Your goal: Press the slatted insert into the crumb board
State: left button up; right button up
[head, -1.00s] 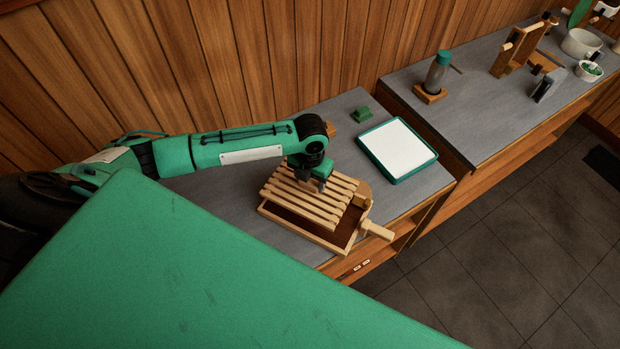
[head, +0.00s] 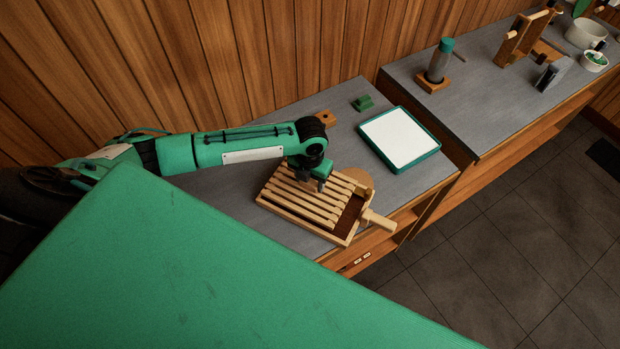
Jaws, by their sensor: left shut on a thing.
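The slatted insert (head: 297,204) is a pale wooden rack of several parallel bars. It lies low over the crumb board (head: 348,228), a wooden tray with a dark brown floor, a raised rim and a handle at the right. The dark floor shows to the right of the insert. I cannot tell whether the insert sits fully inside the rim. My left gripper (head: 321,185) points down and is shut on the insert near its back right edge; the fingertips are partly hidden. My right gripper is not in view.
A white-topped green tray (head: 400,140) and a small green block (head: 362,103) lie behind and to the right on the grey counter. The counter's front edge is close to the board.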

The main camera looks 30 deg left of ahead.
pick_arm(q)
jog(key=shift+f+b, duration=0.3)
jog(key=shift+f, duration=0.3)
jog(key=shift+f, duration=0.2)
jog(key=shift+f+b, duration=0.25)
jog(key=shift+b, duration=0.05)
jog(key=o, duration=1)
jog(key=shift+o, duration=0.8)
notch_tip(320, 180, up, 18)
jog(key=shift+f+p, duration=0.15)
jog(key=shift+p, duration=0.15)
